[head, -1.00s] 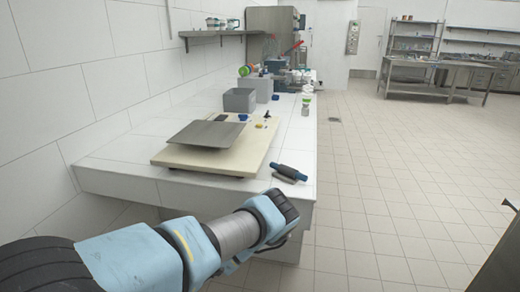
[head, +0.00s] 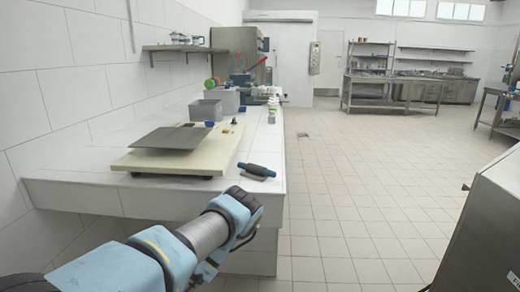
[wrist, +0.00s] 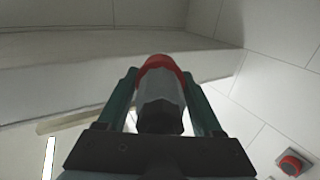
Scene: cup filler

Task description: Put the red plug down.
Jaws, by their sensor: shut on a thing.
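The red plug (wrist: 160,64) has a red end and a grey, faceted body. In the wrist view it sits between the green fingers of my gripper (wrist: 162,82), which is shut on it, with the red end pointing away from the wrist. In the head view my gripper is mostly hidden behind the dark end of my arm, low in front of the white counter (head: 100,196). The plug cannot be seen there.
A cream board (head: 170,164) with a grey plate (head: 170,138) lies on the counter. A blue-handled tool (head: 256,171) lies by the right edge. A grey bin (head: 206,111) stands farther back. Tiled floor (head: 350,200) is open to the right.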

